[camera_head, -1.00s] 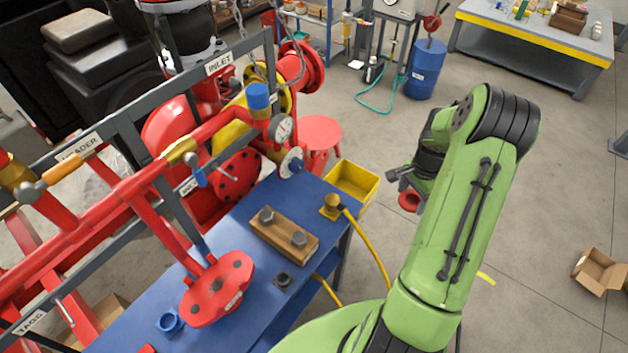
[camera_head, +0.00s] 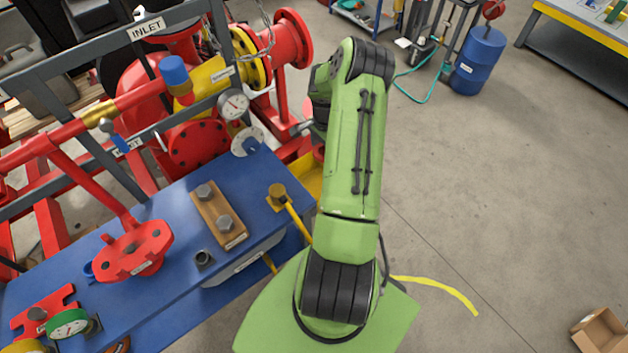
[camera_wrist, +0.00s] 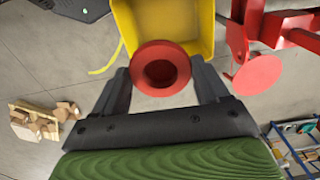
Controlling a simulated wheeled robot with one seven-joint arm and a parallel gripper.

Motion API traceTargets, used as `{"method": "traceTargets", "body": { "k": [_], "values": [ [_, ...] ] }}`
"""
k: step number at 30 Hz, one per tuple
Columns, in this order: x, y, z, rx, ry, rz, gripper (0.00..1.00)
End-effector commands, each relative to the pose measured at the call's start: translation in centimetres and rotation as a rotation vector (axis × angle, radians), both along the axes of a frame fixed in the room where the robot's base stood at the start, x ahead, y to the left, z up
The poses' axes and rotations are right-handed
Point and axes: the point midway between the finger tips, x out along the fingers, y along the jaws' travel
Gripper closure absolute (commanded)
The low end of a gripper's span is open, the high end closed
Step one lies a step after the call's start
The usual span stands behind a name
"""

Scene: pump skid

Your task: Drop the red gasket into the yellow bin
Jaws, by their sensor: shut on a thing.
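The red gasket (camera_wrist: 137,67) is a thick red ring, held between the two fingers of my gripper (camera_wrist: 160,84) in the wrist view. My gripper is shut on it. The yellow bin (camera_wrist: 206,29) lies just beyond the gasket in the wrist view, and the gasket overlaps its edge in the picture. In the head view the bin (camera_head: 303,182) is mostly hidden behind my green arm, and only its left part shows. The gasket and the fingertips are hidden in the head view. I cannot tell the height of the gasket over the bin.
A blue bench (camera_head: 165,290) with a wooden block (camera_head: 218,214) and red flange (camera_head: 133,250) stands left of my arm. Red pipework with a gauge (camera_head: 233,104) rises behind it. A cardboard box (camera_head: 600,333) lies at the right. The floor between is open.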

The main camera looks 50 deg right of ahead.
Motion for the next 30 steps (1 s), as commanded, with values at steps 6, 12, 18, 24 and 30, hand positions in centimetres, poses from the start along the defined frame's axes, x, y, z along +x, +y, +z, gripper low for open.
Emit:
{"method": "traceTargets", "body": {
  "k": [6, 12, 18, 24, 30],
  "values": [
    [0.0, 0.0, -3.1, 0.000, 0.000, 0.001, 0.56],
    [0.0, 0.0, -5.6, 0.000, 0.000, 0.002, 0.56],
    [0.1, 0.0, -5.7, -0.001, -0.001, 0.002, 0.56],
    [0.0, 0.0, -5.6, -0.001, -0.001, 0.002, 0.06],
    [0.0, 0.0, -5.6, -0.001, 0.000, 0.002, 0.00]
  ]
}}
